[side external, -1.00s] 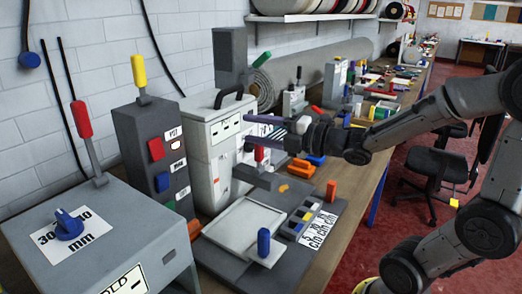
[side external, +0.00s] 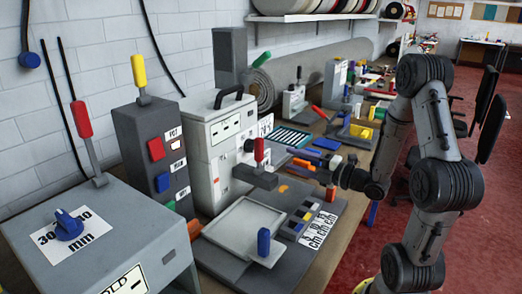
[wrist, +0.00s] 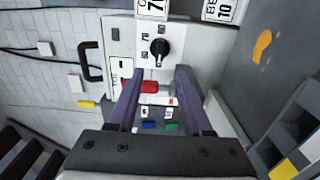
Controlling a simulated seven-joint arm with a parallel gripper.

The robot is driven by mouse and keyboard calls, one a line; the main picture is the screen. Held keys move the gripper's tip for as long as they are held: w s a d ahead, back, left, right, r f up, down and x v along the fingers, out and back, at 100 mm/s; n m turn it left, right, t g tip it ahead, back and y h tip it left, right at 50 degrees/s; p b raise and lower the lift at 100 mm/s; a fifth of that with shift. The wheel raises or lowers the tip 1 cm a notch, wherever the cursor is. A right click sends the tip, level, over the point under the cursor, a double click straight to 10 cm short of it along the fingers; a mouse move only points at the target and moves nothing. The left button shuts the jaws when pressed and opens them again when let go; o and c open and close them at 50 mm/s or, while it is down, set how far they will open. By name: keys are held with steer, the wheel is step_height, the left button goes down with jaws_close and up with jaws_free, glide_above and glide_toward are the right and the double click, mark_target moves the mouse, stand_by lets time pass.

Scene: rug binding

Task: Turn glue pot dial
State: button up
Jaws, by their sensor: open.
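The white glue pot unit (side external: 218,135) stands mid-bench with a black handle on top. A round black dial with a pale pointer (wrist: 158,50) is on its white face in the wrist view, with printed numbers around it. In the side view a dark knob (side external: 249,146) sits on the unit's right face, partly behind a red-handled lever. My gripper (wrist: 160,74) is open and empty. In the wrist view the dial appears just beyond and between its fingertips. In the side view my gripper (side external: 294,158) is right of the unit, apart from the knob.
The red-handled lever (side external: 259,151) stands close to the knob. A grey box with a blue dial (side external: 68,226) is at front left. A grey control box (side external: 150,150) stands left of the unit. A pale tray (side external: 240,226) and a blue peg (side external: 263,242) are in front.

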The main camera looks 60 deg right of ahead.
mark_target(248, 144)
steer(key=w, duration=1.1)
steer(key=shift+w, duration=0.3)
steer(key=shift+c, duration=0.3)
jaws_close()
